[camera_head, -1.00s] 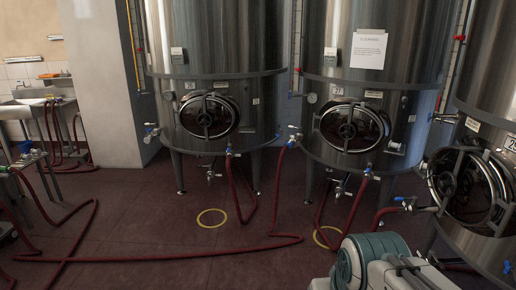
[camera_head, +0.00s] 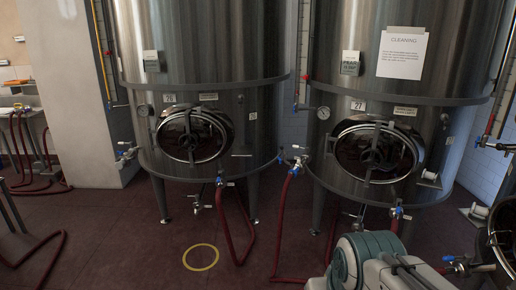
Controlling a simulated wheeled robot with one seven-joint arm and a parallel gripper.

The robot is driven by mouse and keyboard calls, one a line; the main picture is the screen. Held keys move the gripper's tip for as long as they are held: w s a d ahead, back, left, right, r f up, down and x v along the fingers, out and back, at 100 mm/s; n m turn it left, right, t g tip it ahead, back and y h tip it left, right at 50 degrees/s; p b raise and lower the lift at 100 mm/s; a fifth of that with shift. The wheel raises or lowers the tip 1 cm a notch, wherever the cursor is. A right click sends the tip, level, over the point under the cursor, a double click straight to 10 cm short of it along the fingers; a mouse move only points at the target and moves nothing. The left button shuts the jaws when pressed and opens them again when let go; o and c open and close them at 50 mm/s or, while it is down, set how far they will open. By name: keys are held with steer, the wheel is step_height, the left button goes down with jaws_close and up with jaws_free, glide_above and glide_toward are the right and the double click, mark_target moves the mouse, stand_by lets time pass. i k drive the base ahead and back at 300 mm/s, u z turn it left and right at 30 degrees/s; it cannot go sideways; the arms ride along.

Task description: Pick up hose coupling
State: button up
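Red hoses join the steel tanks at small metal fittings with blue handles. One such coupling (camera_head: 294,168) sits between the two tanks, with a red hose (camera_head: 281,225) hanging from it to the floor. Another fitting (camera_head: 221,183) is low on the front of tank 26, with a hose running down from it. A third (camera_head: 397,211) is low on the front of tank 27. I cannot tell which coupling is meant. Part of my own arm, white and green, shows at the bottom right. My gripper is not in view.
Tank 26 (camera_head: 200,50) and tank 27 (camera_head: 400,90) stand ahead on legs. A yellow ring (camera_head: 201,257) marks the clear red floor (camera_head: 130,235). Another tank (camera_head: 503,235) cuts in at the right edge. A sink (camera_head: 18,103) and hoses are at the left.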

mark_target(292, 173)
steer(key=z, duration=0.1)
steer(key=i, duration=1.6)
steer(key=z, duration=0.3)
steer(key=i, duration=2.2)
steer(key=z, duration=0.2)
